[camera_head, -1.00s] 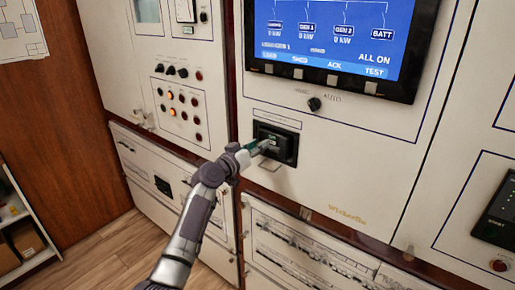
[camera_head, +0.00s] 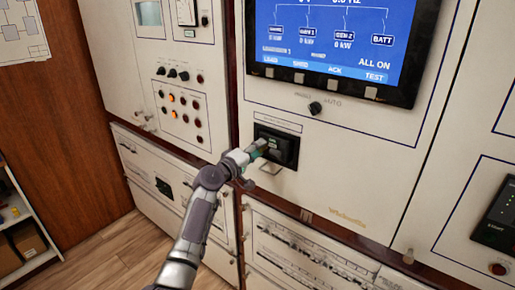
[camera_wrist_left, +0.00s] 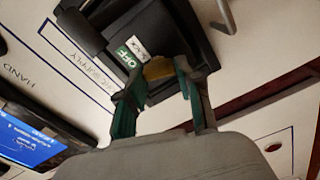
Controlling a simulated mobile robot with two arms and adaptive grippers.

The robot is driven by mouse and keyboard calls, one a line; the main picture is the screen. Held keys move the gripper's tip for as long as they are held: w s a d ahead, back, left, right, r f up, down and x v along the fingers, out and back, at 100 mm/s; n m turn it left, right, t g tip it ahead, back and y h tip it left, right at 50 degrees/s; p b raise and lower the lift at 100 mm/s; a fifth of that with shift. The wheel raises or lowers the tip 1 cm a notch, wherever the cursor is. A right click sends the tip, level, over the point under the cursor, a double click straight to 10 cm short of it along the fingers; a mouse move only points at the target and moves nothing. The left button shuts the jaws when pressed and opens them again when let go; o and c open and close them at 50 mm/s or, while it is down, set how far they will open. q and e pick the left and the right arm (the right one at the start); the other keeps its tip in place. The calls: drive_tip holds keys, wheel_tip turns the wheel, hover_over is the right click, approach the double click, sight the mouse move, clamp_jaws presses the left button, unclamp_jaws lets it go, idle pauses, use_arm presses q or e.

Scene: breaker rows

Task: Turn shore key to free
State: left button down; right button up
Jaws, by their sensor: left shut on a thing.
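The shore key switch is a black block (camera_head: 285,148) on the white panel below the screen. In the left wrist view the black block (camera_wrist_left: 165,35) carries a green and white label (camera_wrist_left: 131,52) reading "OFF". My left gripper (camera_head: 256,150) is at the front of this block. In the left wrist view its green-padded fingers (camera_wrist_left: 158,80) are closed on a small tan-yellow piece, which appears to be the key (camera_wrist_left: 158,69). The fingers hide part of the key and the block's face. My right gripper is not in view.
A metal loop handle (camera_head: 270,181) sticks out just below the black block. A selector knob (camera_head: 315,108) sits above it, under the screen (camera_head: 335,40). Indicator lights (camera_head: 172,113) are on the panel to the left. The wooden floor is clear at lower left.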

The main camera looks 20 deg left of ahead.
use_arm(q)
drive_tip(key=shift+f+n+p, duration=0.1)
drive_tip(key=shift+n+p, duration=0.45)
drive_tip(key=shift+n, duration=1.35)
drive_tip(key=c, duration=1)
unclamp_jaws()
drive_tip(key=shift+c, duration=0.2)
drive_tip(key=v, duration=1.2)
